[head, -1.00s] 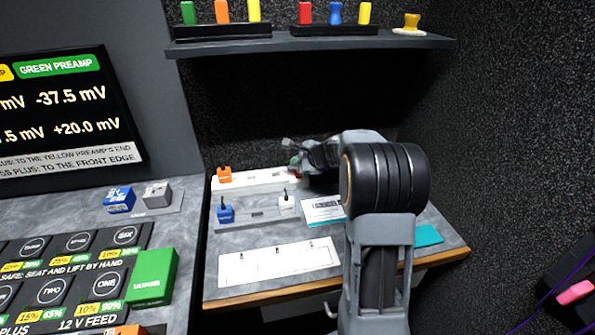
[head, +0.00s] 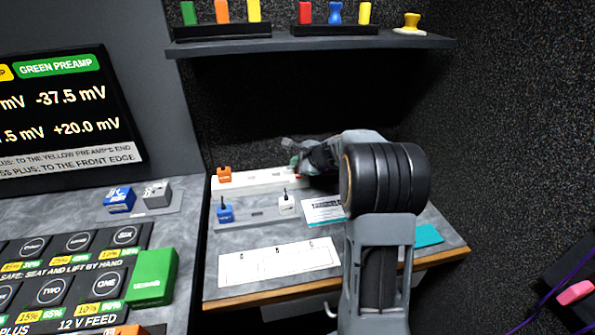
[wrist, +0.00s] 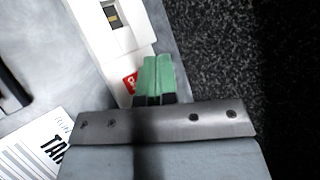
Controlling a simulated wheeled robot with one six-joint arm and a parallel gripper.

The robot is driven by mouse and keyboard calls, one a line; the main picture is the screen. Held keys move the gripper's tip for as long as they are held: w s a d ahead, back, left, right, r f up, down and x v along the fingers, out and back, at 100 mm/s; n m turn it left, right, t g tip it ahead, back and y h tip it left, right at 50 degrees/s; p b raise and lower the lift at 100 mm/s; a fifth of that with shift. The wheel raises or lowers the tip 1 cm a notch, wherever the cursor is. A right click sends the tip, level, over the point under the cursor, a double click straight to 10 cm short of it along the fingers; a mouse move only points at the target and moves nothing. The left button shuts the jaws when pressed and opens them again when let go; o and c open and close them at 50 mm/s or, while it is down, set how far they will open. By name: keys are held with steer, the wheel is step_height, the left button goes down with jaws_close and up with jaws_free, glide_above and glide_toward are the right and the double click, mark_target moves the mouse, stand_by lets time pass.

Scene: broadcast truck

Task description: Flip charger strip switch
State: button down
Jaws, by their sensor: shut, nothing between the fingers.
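The white charger strip (head: 262,179) lies along the back of the bench, with an orange plug (head: 224,174) at its left end. Its small red switch shows in the wrist view (wrist: 130,82), at the strip's end. My gripper (head: 294,161) is over the strip's right end in the head view, partly hidden behind my arm. In the wrist view its green fingertips (wrist: 157,70) are shut together with nothing between them. They are right beside the red switch and cover part of it. I cannot tell whether they touch it or which way it is set.
A grey strip (head: 255,214) with a blue plug (head: 225,212) and a white plug (head: 286,203) lies in front. A printed card (head: 322,211) and a white sheet (head: 280,262) are on the bench. A shelf (head: 310,46) hangs above; a dark wall (head: 500,130) stands right.

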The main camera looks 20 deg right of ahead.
steer(key=shift+f, duration=0.15)
steer(key=shift+w+f+b, duration=0.1)
steer(key=shift+f+b, duration=0.15)
steer(key=shift+b, duration=0.1)
steer(key=shift+f+b, duration=0.3)
stand_by(0.4)
stand_by(0.5)
steer(key=shift+r+p, duration=0.5)
steer(key=shift+r, duration=0.25)
steer(key=shift+s+r+p, duration=0.25)
steer(key=shift+r+p, duration=0.7)
steer(key=shift+r, duration=0.3)
steer(key=shift+s+r+p, duration=0.25)
steer(key=shift+r+p, duration=0.7)
steer(key=shift+r, duration=0.3)
steer(key=shift+a, duration=0.1)
